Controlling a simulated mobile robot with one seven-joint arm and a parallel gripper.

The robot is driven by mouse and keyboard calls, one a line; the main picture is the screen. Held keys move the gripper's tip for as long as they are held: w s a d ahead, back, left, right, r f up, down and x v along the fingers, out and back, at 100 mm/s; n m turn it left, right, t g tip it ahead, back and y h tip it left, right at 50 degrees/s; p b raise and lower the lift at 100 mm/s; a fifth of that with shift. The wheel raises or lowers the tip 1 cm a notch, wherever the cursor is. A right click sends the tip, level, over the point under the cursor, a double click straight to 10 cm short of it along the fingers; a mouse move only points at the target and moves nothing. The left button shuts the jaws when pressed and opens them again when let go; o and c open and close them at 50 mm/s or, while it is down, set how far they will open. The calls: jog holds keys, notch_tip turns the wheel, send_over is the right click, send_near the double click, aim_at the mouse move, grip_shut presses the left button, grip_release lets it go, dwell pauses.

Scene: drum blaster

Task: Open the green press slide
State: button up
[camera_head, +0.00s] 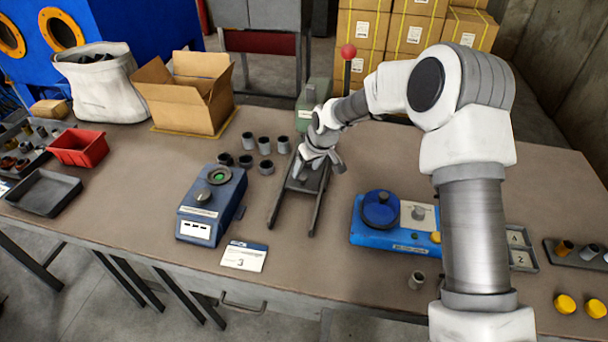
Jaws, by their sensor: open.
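The green press (312,96) stands at the back middle of the table, with a red-knobbed lever (348,52) on its right. My arm hides part of it. A dark slide with two rails (276,210) runs from the press toward the table's front. A dark plate (304,182) lies between the rails. My gripper (325,167) is open and points down over the rails, near the plate. I cannot tell whether its fingers touch the slide.
Several dark cylinders (264,145) stand left of the rails. A blue device with a green display (212,205) is at left; a blue turntable device (395,222) is at right. A cardboard box (188,100) stands at the back left. The table front between the devices is mostly clear.

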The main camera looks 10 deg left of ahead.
aim_at(303, 176)
jog(key=shift+x, duration=2)
jog(key=shift+c, duration=0.2)
grip_shut()
